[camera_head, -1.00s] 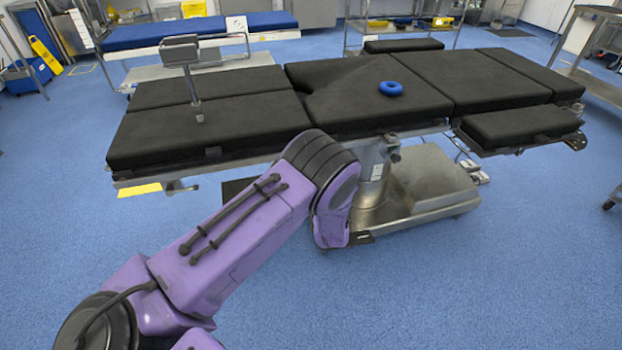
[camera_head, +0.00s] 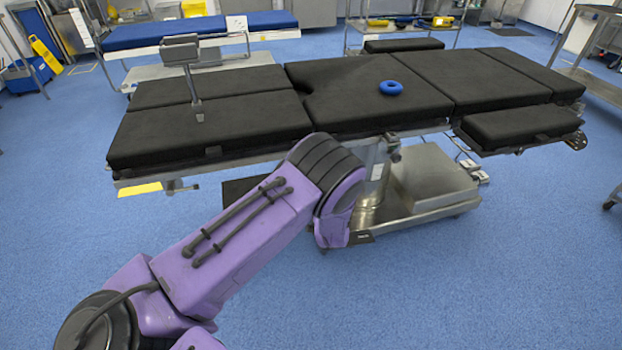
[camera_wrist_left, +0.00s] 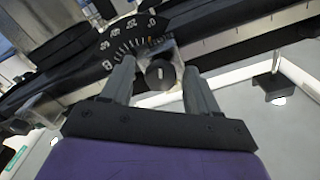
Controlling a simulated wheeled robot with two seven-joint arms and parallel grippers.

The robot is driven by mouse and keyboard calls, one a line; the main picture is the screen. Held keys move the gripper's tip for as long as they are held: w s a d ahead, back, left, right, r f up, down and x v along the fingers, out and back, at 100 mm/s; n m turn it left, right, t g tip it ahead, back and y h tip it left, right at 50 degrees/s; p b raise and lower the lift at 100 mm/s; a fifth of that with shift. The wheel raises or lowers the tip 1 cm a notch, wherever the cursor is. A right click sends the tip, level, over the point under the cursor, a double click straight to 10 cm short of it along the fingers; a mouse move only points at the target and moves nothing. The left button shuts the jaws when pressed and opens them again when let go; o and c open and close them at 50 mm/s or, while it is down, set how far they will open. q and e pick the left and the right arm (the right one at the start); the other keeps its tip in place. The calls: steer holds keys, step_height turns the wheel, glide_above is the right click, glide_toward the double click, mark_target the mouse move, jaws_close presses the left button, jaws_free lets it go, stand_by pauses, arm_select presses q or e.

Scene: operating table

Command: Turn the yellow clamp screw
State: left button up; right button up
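In the left wrist view, a dark round knob (camera_wrist_left: 160,74) with a pale line across its face sits on a metal clamp block. I see no clearly yellow screw; only a small yellow mark (camera_wrist_left: 150,41) shows just above the knob. My left gripper (camera_wrist_left: 159,66) is open, with one grey finger on each side of the knob. A gap shows on both sides, so the fingers do not appear to press on it. In the head view my purple arm hides the left gripper. My right gripper is not in view.
A dark dial with white numbers (camera_wrist_left: 122,42) lies just beyond the left finger. The operating table (camera_head: 215,140) has black pads and a side rail. A blue ring (camera_head: 391,88) lies on it. A yellow piece (camera_head: 139,189) shows below its left edge.

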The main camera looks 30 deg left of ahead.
arm_select(q)
steer(key=v, duration=1)
steer(key=shift+s+d, duration=0.15)
steer(key=shift+d, duration=0.05)
